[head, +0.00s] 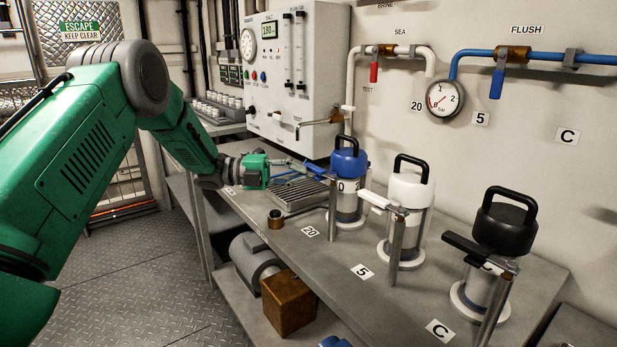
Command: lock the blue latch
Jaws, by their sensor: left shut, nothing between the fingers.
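The blue latch (316,168) is a small blue lever on a metal post, at the left of the canister with the blue cap and black handle (347,163). Its lever points left, toward my arm. My left gripper (303,173) reaches in from the left above the bench, with its fingers shut and empty close to the lever's end. I cannot tell whether they touch it. The fingers are small and partly blend with the lever and the rack behind. My right gripper is not in view.
A white latch (383,203) and a black latch (468,249) stand on posts by the white-capped (410,189) and black-capped (505,227) canisters. A slotted drain tray (298,197) and small cup (275,219) lie below my gripper. The bench's front strip (335,262) is mostly clear.

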